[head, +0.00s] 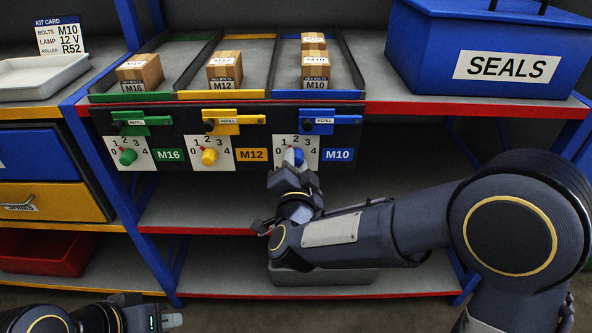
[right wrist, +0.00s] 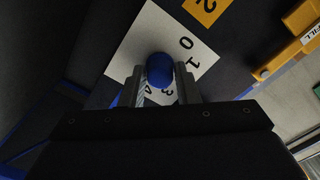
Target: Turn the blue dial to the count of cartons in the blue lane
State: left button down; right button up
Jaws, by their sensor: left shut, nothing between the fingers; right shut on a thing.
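The blue dial (head: 298,155) sits on a white plate numbered 0 to 4 beside the M10 label (head: 339,155). My right gripper (head: 291,160) is shut on the dial. In the right wrist view, the dial (right wrist: 160,68) is between the two fingers (right wrist: 160,88); its pointer direction cannot be told, and the 2 is hidden. The blue lane (head: 345,70) holds two visible cartons, a front one (head: 315,69) and another (head: 313,41) behind it. My left gripper (head: 172,320) is shut and empty, low at the bottom left.
A green dial (head: 127,157) and a yellow dial (head: 209,156) are to the left, with one visible carton in each lane above. A blue refill latch (head: 340,120) is just above the blue dial. A blue SEALS bin (head: 425,65) stands at the upper right.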

jog(key=m+b, duration=0.1)
jog(key=b, duration=0.1)
jog(key=m+b, duration=0.1)
jog(key=m, duration=0.1)
jog(key=shift+f+b, duration=0.3)
jog(key=shift+b, duration=0.1)
jog(key=shift+r+m+b, duration=0.25)
jog(key=shift+m+b, duration=1.2)
jog(key=shift+m, duration=0.05)
jog(key=o, duration=1)
jog(key=shift+c, duration=0.2)
jog(key=s+p, duration=0.1)
jog(key=s, duration=0.6)
jog(key=shift+s, duration=0.4)
